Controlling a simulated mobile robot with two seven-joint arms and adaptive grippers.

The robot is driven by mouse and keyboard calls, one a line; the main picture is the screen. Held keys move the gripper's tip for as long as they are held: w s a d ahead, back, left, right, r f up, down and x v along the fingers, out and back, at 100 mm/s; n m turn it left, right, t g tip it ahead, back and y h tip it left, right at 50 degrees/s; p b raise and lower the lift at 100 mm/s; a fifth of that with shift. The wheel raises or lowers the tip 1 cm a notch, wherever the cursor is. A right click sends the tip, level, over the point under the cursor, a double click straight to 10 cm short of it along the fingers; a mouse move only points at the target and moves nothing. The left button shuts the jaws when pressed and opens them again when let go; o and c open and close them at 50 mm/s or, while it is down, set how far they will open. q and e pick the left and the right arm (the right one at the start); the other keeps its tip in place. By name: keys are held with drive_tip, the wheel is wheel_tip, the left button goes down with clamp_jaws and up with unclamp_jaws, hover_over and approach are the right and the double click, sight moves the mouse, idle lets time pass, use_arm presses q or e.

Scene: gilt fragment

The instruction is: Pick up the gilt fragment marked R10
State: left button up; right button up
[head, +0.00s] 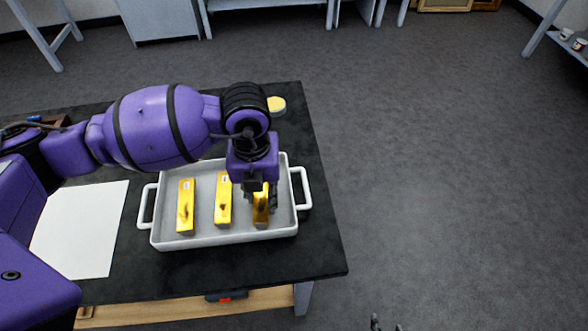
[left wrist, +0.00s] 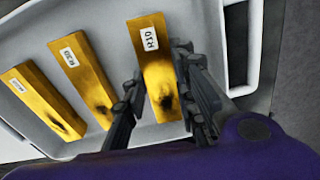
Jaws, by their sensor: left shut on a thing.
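Three gilt fragments lie side by side in a white tray (head: 228,238) with two handles. The rightmost fragment (head: 260,215) carries a label that appears to read R10 in the left wrist view (left wrist: 151,58); it has a dark patch near its close end. My left gripper (head: 259,206) reaches down over it and is shut on it, one finger on each side (left wrist: 165,98). The fragment still appears to be in the tray; its underside is hidden. The tips of my right gripper (head: 386,325) show at the bottom edge, apart and empty.
The middle fragment (head: 223,199) and the left fragment (head: 185,206) stand close by in the tray, with small gaps. The tray is on a black tabletop (head: 318,240). White paper (head: 85,235) lies left, a round yellowish item (head: 276,104) behind. Open floor lies right.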

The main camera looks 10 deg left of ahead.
use_arm(q)
clamp_jaws()
